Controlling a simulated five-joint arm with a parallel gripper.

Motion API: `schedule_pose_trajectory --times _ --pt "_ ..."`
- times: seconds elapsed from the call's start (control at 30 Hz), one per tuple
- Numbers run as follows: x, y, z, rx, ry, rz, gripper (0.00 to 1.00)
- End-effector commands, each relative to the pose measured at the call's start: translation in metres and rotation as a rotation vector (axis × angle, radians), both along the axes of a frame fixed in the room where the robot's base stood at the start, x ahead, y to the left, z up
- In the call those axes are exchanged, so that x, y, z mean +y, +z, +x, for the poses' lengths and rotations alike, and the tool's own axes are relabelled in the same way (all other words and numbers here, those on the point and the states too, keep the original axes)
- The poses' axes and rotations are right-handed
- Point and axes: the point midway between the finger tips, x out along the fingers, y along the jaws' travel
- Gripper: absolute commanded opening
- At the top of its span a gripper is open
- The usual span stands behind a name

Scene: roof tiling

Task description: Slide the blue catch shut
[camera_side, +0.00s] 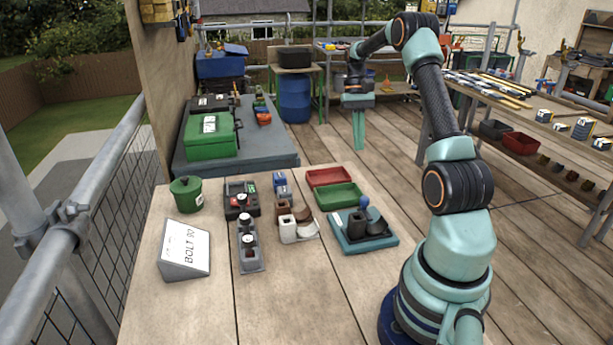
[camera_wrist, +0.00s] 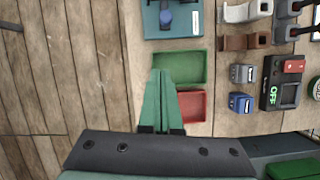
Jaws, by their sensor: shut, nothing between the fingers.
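A small blue catch (camera_side: 279,178) sits on the bench left of the red tray. In the wrist view the blue catch (camera_wrist: 241,103) lies to the right of the trays, below a similar grey catch (camera_wrist: 243,74). Whether its slider is open or shut is too small to tell. My gripper (camera_side: 359,150) hangs beyond the bench's far edge, fingers down, well away from the catch. Its green fingers (camera_wrist: 161,73) are together and empty, overlapping the trays in the wrist view.
A red tray (camera_side: 328,177) and green tray (camera_side: 339,195) lie right of the catches. A black device (camera_side: 236,211) stands left of them. Brown and white pieces (camera_side: 288,231) and a teal tray (camera_side: 343,247) are nearer. A "BOLT 90" sign (camera_side: 184,250) stands left.

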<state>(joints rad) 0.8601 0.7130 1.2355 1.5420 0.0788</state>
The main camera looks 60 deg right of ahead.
Motion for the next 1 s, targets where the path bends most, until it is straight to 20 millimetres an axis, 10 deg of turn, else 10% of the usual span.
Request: schedule_pose_trajectory --times 0.53,1.0 --pt "0.028 -0.091 -0.020 0.005 0.002 0.003 0.00" --pt "0.058 -0.093 -0.042 0.004 0.003 -0.004 0.00"
